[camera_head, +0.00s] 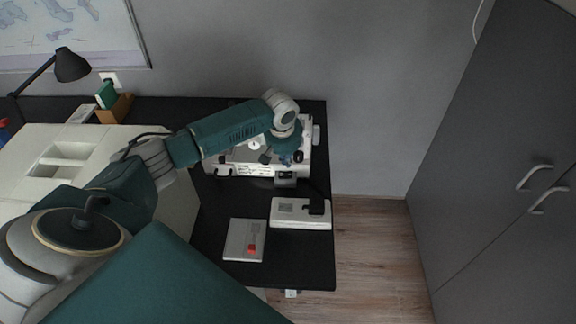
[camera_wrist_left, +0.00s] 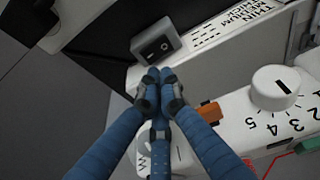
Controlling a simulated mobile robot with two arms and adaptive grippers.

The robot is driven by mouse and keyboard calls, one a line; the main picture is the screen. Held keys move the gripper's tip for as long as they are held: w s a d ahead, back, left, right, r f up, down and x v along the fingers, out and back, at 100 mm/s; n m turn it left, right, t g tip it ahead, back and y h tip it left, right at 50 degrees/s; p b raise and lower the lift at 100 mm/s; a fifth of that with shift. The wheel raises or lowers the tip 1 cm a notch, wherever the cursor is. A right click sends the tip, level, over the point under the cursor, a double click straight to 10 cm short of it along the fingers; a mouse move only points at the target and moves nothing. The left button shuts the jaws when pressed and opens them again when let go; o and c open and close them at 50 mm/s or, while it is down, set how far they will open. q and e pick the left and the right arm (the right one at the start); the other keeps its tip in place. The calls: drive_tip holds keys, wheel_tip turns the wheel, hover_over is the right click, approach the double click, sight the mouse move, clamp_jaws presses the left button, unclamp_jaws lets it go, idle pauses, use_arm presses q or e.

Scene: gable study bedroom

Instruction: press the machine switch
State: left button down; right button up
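The white machine (camera_head: 235,170) stands at the back right of the black desk, partly hidden under my left arm. The machine switch, a grey box with a black rocker (camera_wrist_left: 157,47), sits at the machine's edge in the left wrist view. It also shows as a small dark box at the machine's front in the head view (camera_head: 286,178). My left gripper (camera_wrist_left: 154,78) has its blue fingers together and empty, with the tips just below the switch in the wrist picture. Whether they touch it I cannot tell. My right gripper is not in view.
A white power strip with a black plug (camera_head: 287,211) and a grey plate with a red part (camera_head: 240,240) lie on the desk (camera_head: 215,215) in front of the machine. A black lamp (camera_head: 72,65) stands at the back left. Grey cupboards (camera_head: 490,210) stand at the right.

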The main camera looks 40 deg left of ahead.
sight(289, 172)
use_arm(q)
wheel_tip(289, 172, down, 2)
drive_tip(key=shift+d+f, duration=0.25)
drive_tip(key=shift+f, duration=0.35)
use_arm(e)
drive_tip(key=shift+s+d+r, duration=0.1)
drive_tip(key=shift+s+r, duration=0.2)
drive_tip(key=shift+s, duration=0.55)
use_arm(q)
drive_tip(key=shift+w+d+f+p, duration=0.1)
drive_tip(key=shift+d+f+p, duration=0.1)
drive_tip(key=shift+p, duration=0.45)
drive_tip(key=shift+a+f, duration=0.1)
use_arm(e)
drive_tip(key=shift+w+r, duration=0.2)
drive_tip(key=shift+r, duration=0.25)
